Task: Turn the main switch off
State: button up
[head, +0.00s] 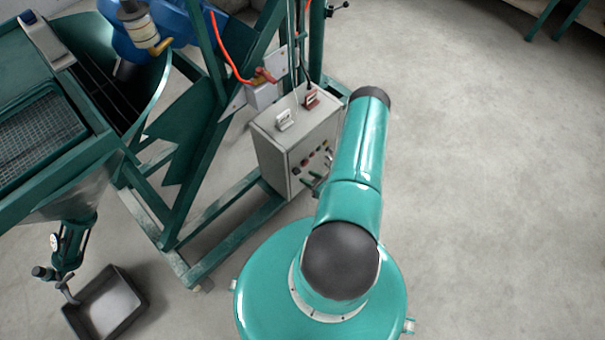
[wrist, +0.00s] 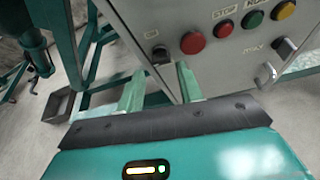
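The grey control box (head: 276,153) stands on the green frame in the head view, its panel facing my arm. In the wrist view its panel (wrist: 180,18) fills the top. A small dark switch (wrist: 160,52) sits at the panel's lower left, under a label too small to read. Another switch (wrist: 285,47) is at the right. I cannot tell by label which is the main switch. My gripper (wrist: 160,70) is open and empty, its two green fingers pointing at the panel, with the left switch between and just beyond the fingertips. Contact is not clear. In the head view my arm mostly hides the gripper.
A large red button (wrist: 193,42), a red stop button (wrist: 223,28), a green button (wrist: 252,19) and a yellow button (wrist: 284,10) line the panel. Green frame beams (head: 203,222) run left of the box. A dark tray (head: 105,303) lies lower left. The floor at right is clear.

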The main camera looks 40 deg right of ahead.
aim_at(299, 173)
jog(key=x, duration=0.4)
jog(key=shift+w, duration=0.15)
jog(key=c, duration=0.7)
jog(key=shift+o, duration=0.2)
jog(key=shift+a+n+h, duration=0.1)
jog(key=shift+n+h, duration=0.4)
jog(key=shift+n, duration=0.1)
jog(key=shift+c, duration=0.3)
